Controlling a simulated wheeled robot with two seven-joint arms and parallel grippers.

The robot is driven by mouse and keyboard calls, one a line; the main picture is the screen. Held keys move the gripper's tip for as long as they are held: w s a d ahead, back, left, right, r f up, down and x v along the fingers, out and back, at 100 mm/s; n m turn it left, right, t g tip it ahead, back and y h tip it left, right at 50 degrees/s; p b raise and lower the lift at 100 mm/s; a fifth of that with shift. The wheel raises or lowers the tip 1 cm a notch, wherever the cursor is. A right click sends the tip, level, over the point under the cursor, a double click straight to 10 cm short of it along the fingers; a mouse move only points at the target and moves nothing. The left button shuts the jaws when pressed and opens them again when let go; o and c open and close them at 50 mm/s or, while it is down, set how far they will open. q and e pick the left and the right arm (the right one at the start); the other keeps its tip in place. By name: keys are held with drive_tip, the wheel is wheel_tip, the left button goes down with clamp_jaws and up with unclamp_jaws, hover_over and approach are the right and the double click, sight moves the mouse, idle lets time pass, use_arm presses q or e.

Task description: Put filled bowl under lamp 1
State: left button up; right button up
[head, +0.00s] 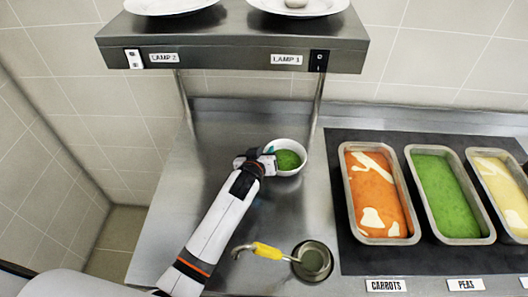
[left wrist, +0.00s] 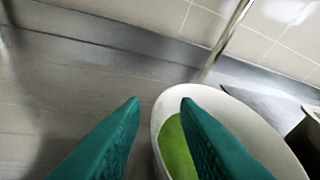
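A white bowl (head: 291,173) with green contents stands upright on the steel counter, below the shelf's LAMP 1 label (head: 287,60) in the head view. Whether it is directly beneath the lamp is hard to tell. My left gripper (head: 270,153) is at the bowl's left side. In the left wrist view, the green fingers (left wrist: 160,102) are apart. One finger is over the inside of the bowl (left wrist: 240,118), the other outside, with the rim between them and a visible gap. My right gripper is not in view.
A steel shelf (head: 230,48) with plates on top and a LAMP 2 label stands on posts behind. Trays of carrots (head: 378,195), peas (head: 445,195) and a yellow food are at right. A yellow-handled ladle (head: 266,251) lies by a round well (head: 313,261). The counter left of the bowl is clear.

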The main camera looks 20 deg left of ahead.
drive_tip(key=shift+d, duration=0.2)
use_arm(q)
drive_tip(key=shift+s+r, duration=0.1)
drive_tip(key=shift+s, duration=0.2)
drive_tip(key=v, duration=1.1)
drive_tip(key=shift+b, duration=0.45)
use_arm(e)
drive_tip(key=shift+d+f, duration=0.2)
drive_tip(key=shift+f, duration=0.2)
use_arm(q)
drive_tip(key=shift+s+a+r, duration=0.1)
drive_tip(key=shift+s, duration=0.05)
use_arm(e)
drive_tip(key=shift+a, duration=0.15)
